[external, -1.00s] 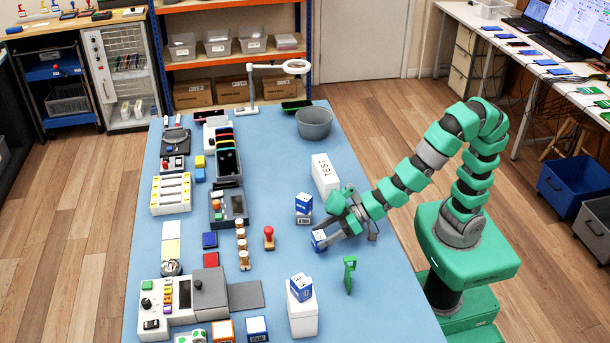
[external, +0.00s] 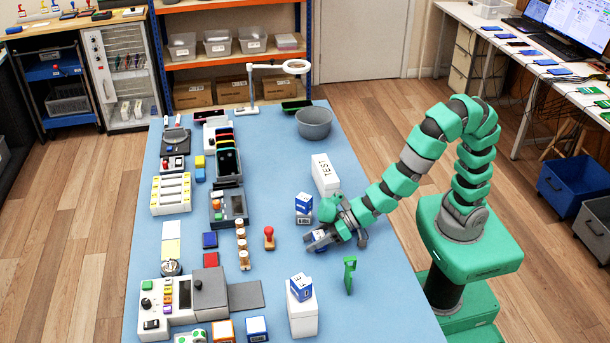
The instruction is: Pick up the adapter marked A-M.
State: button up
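Several small blue-and-white cubes stand on the blue table; their markings are too small to read, so I cannot tell which is A-M. My gripper (external: 318,240) points down at the table's right half, over one blue-and-white cube (external: 320,249) that it mostly hides. I cannot tell whether the fingers are shut on this cube or only around it. Another blue-and-white cube (external: 303,203) stands just behind the gripper. A third blue-and-white cube (external: 301,287) sits on a white box (external: 303,318) nearer the front. One more blue-fronted cube (external: 257,329) is at the front edge.
A green upright tool (external: 349,274) stands close to the front right of my gripper. A white TEST box (external: 325,175) and a grey bowl (external: 314,123) are behind it. A red stamp (external: 269,238) and wooden-handled stamps (external: 242,246) stand to the left.

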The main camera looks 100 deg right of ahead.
jog(key=shift+c, duration=1.2)
